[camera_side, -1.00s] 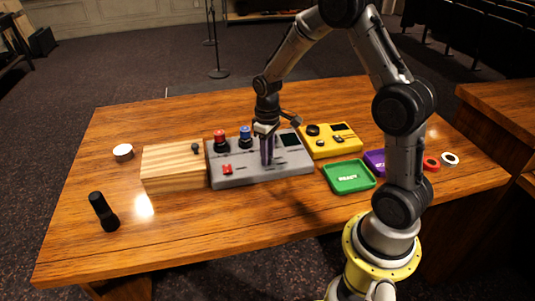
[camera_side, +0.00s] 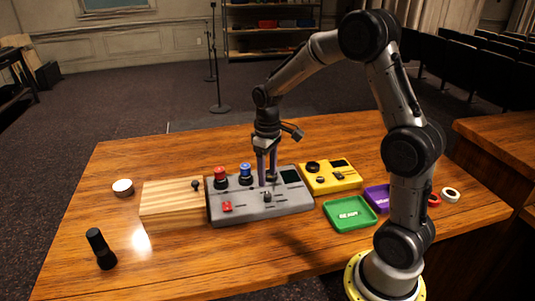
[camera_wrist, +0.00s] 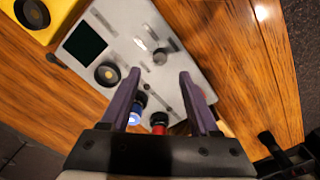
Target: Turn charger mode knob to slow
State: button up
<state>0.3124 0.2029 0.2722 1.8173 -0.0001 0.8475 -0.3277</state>
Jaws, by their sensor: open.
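A grey control box (camera_side: 298,202) stands mid-table. It has a dark screen, a black knob (camera_side: 267,197) toward its front, a dark round dial behind the fingers, small sliders and a red switch. The wrist view also shows the black knob (camera_wrist: 160,57) and the round dial (camera_wrist: 107,73). I cannot read any labels, so I cannot tell which knob is the charger mode knob or its setting. My gripper (camera_side: 267,184) points down above the grey panel, open and empty, its two purple fingers apart. In the wrist view the fingers (camera_wrist: 154,80) straddle part of the panel.
A red knob (camera_side: 220,178) and a blue knob (camera_side: 245,175) rise at the box's back left. A wooden block (camera_side: 170,199) adjoins its left side. A yellow box (camera_side: 330,178), green tray (camera_side: 349,215) and purple tray (camera_side: 377,195) are to the right.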

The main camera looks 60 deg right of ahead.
notch_tip(320, 180, up, 7)
dwell(0.3)
jog(key=s+a+r+n+t, duration=0.2)
jog(key=s+a+r+t, duration=0.2)
jog(key=s+a+r, duration=0.55)
jog(key=s+a+f+m+t, duration=0.1)
jog(key=s+a+f+m, duration=0.1)
jog(key=s, duration=0.8)
jog(key=shift+s+a+f+t, duration=0.15)
jog(key=shift+s+f+t, duration=0.2)
jog(key=shift+f, duration=0.4)
